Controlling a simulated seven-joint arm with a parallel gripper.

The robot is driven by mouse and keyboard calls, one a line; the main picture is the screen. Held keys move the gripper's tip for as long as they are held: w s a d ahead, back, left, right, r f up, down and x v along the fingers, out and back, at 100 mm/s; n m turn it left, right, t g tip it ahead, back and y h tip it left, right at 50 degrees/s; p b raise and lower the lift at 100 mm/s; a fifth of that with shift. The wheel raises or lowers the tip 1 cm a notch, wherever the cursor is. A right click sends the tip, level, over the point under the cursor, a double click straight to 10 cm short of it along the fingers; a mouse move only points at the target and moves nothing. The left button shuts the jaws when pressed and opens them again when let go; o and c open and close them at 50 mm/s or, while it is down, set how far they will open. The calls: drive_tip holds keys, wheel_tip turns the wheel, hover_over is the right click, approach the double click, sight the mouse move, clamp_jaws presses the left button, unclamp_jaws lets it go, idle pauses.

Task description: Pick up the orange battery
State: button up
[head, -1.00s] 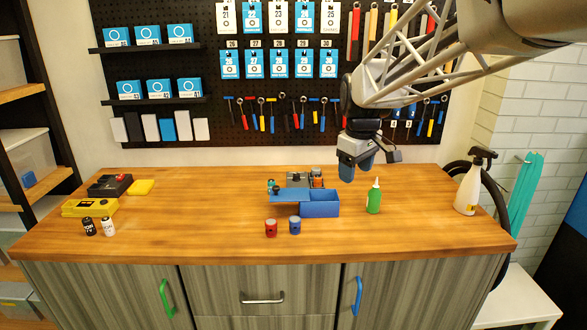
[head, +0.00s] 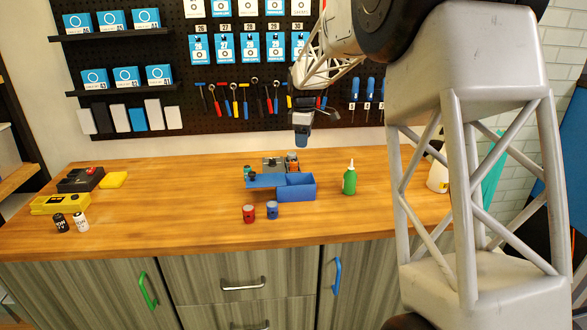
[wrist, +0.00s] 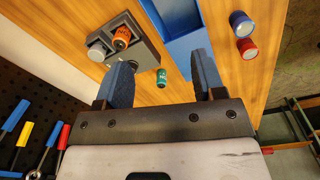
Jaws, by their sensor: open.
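The orange battery (head: 292,158) sits at the right end of a grey holder (head: 270,162) on the wooden counter. In the wrist view the orange battery (wrist: 122,38) stands in the grey holder (wrist: 148,58), beside a pale round end. A teal battery (head: 247,171) is at the holder's left in the head view and shows in the wrist view (wrist: 161,77). My gripper (head: 302,143) hangs above and behind the holder. In the wrist view my gripper (wrist: 162,68) has its two blue fingers spread, empty, with the orange battery beyond the left finger.
A blue open bin (head: 297,188) stands in front of the holder. A red can (head: 249,214) and a blue can (head: 272,210) stand near the front edge. A green bottle (head: 349,180) is to the right. Tools hang on the pegboard behind; the counter's left middle is clear.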

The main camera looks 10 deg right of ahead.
sight(294, 160)
drive_tip(key=w+f+n, duration=0.1)
drive_tip(key=w+f, duration=0.1)
drive_tip(key=w, duration=0.1)
drive_tip(key=w+a+f+n, duration=0.1)
drive_tip(key=w+f, duration=0.2)
drive_tip(key=w, duration=0.1)
drive_tip(key=w+f+n, duration=0.1)
drive_tip(key=w+f, duration=0.1)
drive_tip(key=w, duration=0.2)
drive_tip(key=shift+a+f, duration=0.25)
drive_tip(key=shift+a, duration=0.05)
drive_tip(key=shift+f, duration=1.25)
drive_tip(key=shift+f, duration=0.15)
drive_tip(key=shift+a+f, duration=0.1)
drive_tip(key=shift+f, duration=2.35)
drive_tip(key=shift+c, duration=0.4)
drive_tip(key=c, duration=0.9)
